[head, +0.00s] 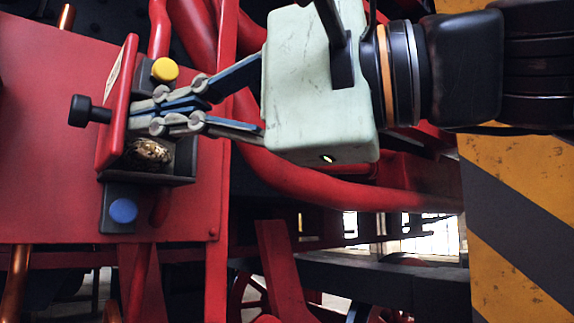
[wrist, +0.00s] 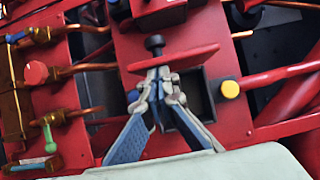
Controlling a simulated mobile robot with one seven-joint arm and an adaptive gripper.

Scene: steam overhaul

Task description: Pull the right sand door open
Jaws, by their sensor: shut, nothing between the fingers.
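A red sand door (head: 116,100) with a black knob (head: 80,111) stands swung out from a dark open box (head: 181,160). Some gold-brown material (head: 148,152) shows inside the box. In the wrist view the door (wrist: 190,57) appears as a tilted red plate, with its knob (wrist: 154,44) on the far side and the dark opening (wrist: 200,98) on the near side. My gripper (head: 145,122) is shut and empty. Its fingertips are at the door's inner face, between door and box, seemingly touching the door. The hinge is hidden.
A yellow button (head: 164,70) and a blue button (head: 123,211) flank the box. Red pipes (head: 300,180) run behind my gripper, and a striped yellow-black post (head: 515,200) stands at right. The wrist view shows copper pipes and a red knob (wrist: 36,72) at left.

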